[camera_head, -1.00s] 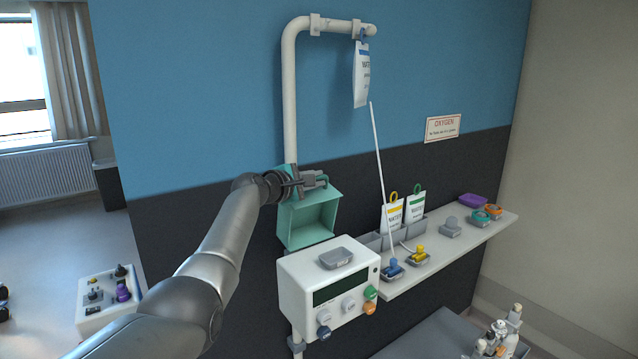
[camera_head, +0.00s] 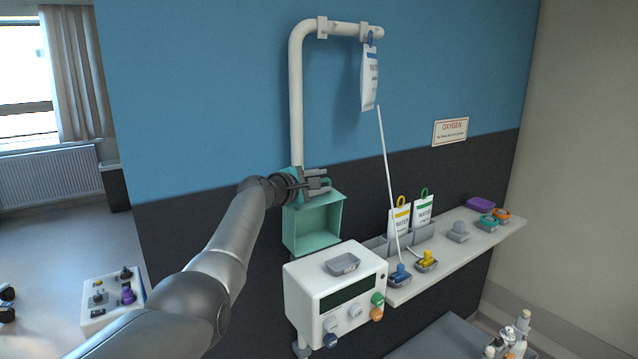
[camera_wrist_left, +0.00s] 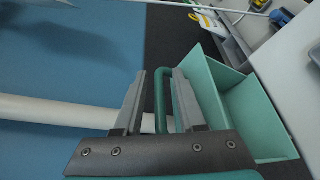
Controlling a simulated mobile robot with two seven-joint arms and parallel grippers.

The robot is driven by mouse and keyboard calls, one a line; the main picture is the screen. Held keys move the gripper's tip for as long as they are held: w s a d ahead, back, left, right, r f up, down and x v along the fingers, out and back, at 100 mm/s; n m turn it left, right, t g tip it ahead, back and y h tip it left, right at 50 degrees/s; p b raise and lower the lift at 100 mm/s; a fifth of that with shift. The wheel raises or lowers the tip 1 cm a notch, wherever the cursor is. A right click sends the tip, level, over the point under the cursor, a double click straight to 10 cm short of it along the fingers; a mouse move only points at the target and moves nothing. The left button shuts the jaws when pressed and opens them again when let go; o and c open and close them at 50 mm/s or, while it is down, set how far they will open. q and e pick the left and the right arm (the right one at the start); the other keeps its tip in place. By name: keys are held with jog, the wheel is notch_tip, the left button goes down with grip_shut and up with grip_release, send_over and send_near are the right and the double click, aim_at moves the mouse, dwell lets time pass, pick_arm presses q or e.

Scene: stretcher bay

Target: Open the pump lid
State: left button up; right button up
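The teal pump box (camera_head: 318,222) is mounted on the white pole, and its hollow inside faces me. Its lid (camera_head: 297,174) stands raised at the box's upper edge, mostly hidden behind my wrist. My left gripper (camera_head: 318,183) is just above the box opening, at the lid's teal handle (camera_head: 326,181). In the left wrist view, the two fingers (camera_wrist_left: 160,102) are apart, with the handle bar (camera_wrist_left: 162,92) between them and gaps visible. The box (camera_wrist_left: 262,115) shows to the right of the fingers there. My right gripper is out of view.
A white control unit (camera_head: 335,300) with knobs and a grey tray (camera_head: 343,263) is below the box. A shelf (camera_head: 475,240) with pouches and coloured connectors is to the right. A white pole (camera_head: 296,110) rises behind my gripper, with a hanging pouch (camera_head: 370,78).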

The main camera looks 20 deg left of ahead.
pick_arm(q)
jog(key=shift+o, duration=0.2)
jog(key=shift+s+a+f, duration=0.1)
jog(key=shift+s+a+p, duration=0.25)
jog(key=shift+s+p, duration=0.1)
jog(key=shift+s, duration=0.05)
jog(key=shift+p+v, duration=0.35)
jog(key=shift+v, duration=1.7)
jog(key=v, duration=1)
jog(key=shift+r+b, duration=0.2)
jog(key=shift+b, duration=0.25)
jog(key=shift+d, duration=0.1)
